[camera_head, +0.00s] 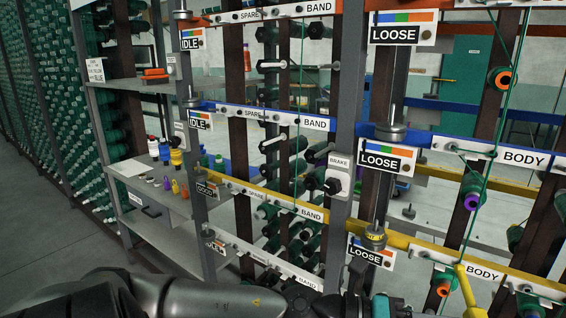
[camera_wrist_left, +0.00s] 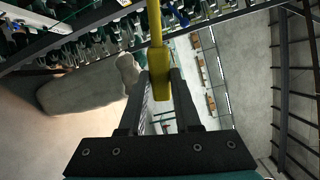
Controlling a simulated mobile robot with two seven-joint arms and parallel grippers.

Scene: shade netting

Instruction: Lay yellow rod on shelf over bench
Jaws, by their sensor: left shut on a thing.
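The yellow rod (camera_head: 467,291) shows at the bottom right in the head view, with a bent or forked upper end in front of the rack. In the left wrist view the yellow rod (camera_wrist_left: 155,32) runs up from between the fingers of my left gripper (camera_wrist_left: 160,80), which is shut on its thick yellow end. My left arm crosses the bottom of the head view; the fingers are not clear there. The shelf (camera_head: 128,84) is at upper left, above the bench (camera_head: 133,178). My right gripper is not in view.
Orange items (camera_head: 155,73) lie on the shelf's right part; its left part looks bare. Bottles and small coloured things stand on the bench. Grey posts (camera_head: 345,130), labelled rails (camera_head: 470,150) and green spools fill the middle and right. Open floor (camera_head: 45,225) lies at left.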

